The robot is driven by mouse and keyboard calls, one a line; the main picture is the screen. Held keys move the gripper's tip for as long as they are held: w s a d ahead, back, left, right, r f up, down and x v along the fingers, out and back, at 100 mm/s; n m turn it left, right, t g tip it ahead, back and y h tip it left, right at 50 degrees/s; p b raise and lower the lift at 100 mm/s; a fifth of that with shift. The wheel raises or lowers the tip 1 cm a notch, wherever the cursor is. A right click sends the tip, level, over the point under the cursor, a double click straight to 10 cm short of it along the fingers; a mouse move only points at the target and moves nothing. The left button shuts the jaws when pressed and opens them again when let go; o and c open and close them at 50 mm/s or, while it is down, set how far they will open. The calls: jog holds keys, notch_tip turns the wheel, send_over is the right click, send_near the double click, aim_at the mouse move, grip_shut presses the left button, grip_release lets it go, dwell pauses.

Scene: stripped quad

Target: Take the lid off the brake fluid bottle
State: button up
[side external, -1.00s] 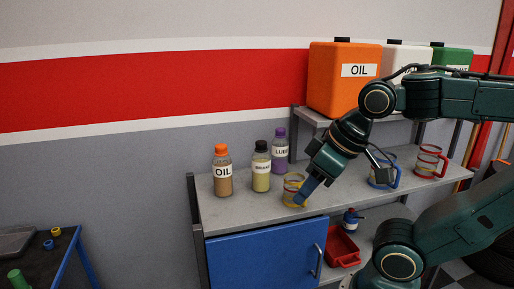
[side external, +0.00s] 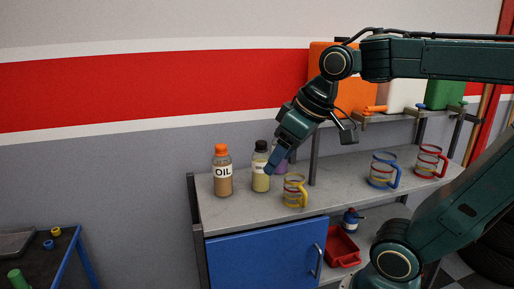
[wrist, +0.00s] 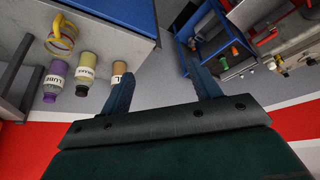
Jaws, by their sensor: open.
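The brake fluid bottle (side external: 261,182) is a clear bottle of yellowish fluid with a dark lid (side external: 261,146). It stands upright on the grey bench between the oil bottle and the lube bottle, lid on. In the wrist view the brake bottle (wrist: 87,68) and its lid (wrist: 82,90) appear left of my fingers. My gripper (side external: 271,169) is open and empty, angled down to the left. In the side view it overlaps the right edge of the brake bottle; I cannot tell the depth gap. The wrist view (wrist: 160,68) shows nothing between the fingers.
The oil bottle (side external: 222,178) has an orange lid. The purple lube bottle (side external: 281,152) is partly hidden behind my gripper. A yellow-handled cup (side external: 294,192) stands front right of the brake bottle. Blue (side external: 382,172) and red (side external: 428,162) cups stand farther right. Large containers occupy the shelf above.

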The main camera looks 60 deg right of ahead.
jog(key=w+d+r, duration=0.3)
jog(key=w+d, duration=0.3)
jog(key=w, duration=0.2)
jog(key=g, duration=0.1)
send_over(262, 142)
jog(key=s, duration=0.2)
jog(key=shift+s+a+f, duration=0.1)
jog(key=shift+f, duration=2.8)
jog(key=shift+s+a+f, duration=0.1)
jog(key=shift+f, duration=2.8)
jog(key=shift+f, duration=0.1)
jog(key=shift+x, duration=2.55)
jog(key=shift+w+d, duration=0.1)
jog(key=shift+d, duration=0.05)
